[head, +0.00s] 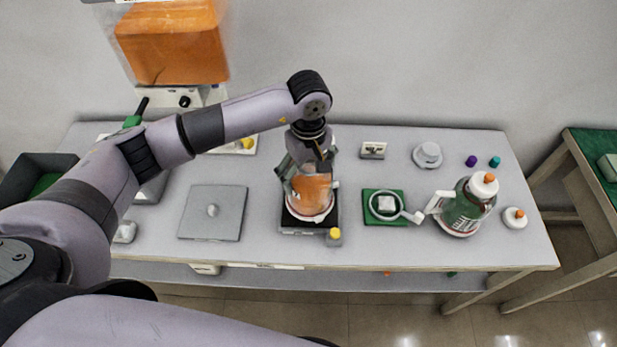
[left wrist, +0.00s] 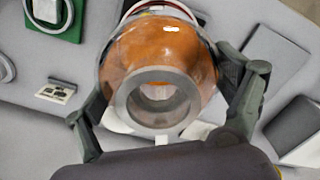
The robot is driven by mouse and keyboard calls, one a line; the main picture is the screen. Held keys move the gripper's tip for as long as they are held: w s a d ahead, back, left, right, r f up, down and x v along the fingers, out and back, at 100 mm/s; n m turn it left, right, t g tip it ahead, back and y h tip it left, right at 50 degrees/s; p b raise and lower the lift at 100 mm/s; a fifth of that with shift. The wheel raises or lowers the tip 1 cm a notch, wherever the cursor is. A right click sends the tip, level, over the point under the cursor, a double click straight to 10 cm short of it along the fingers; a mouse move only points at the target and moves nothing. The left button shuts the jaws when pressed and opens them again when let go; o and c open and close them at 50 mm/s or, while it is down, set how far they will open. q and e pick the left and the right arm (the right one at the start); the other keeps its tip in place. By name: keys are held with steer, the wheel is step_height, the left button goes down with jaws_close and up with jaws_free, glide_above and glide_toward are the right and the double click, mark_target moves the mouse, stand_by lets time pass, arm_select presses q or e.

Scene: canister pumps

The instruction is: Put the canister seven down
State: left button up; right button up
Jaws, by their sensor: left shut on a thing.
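An orange canister (head: 312,194) stands upright on, or just above, a dark square base with a yellow knob (head: 335,234) in the middle of the table. I cannot tell whether it touches the base. My left gripper (head: 309,168) comes down from above and is shut on this canister. In the left wrist view the orange canister (left wrist: 160,60) with its grey ring neck sits between the two fingers. I cannot read a number on it. A green canister (head: 463,207) with a white and orange cap and a white handle stands on the right of the table. My right gripper does not show.
A white cap (head: 515,217), a grey round lid (head: 428,154) and small purple and teal caps are at the right. The table's front edge is close.

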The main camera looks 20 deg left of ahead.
arm_select(q)
step_height(320, 180, down, 3)
steer(key=shift+f+p, duration=0.2)
steer(key=shift+p, duration=0.3)
steer(key=shift+f, duration=0.25)
steer(key=o, duration=1.4)
steer(key=shift+c, duration=0.2)
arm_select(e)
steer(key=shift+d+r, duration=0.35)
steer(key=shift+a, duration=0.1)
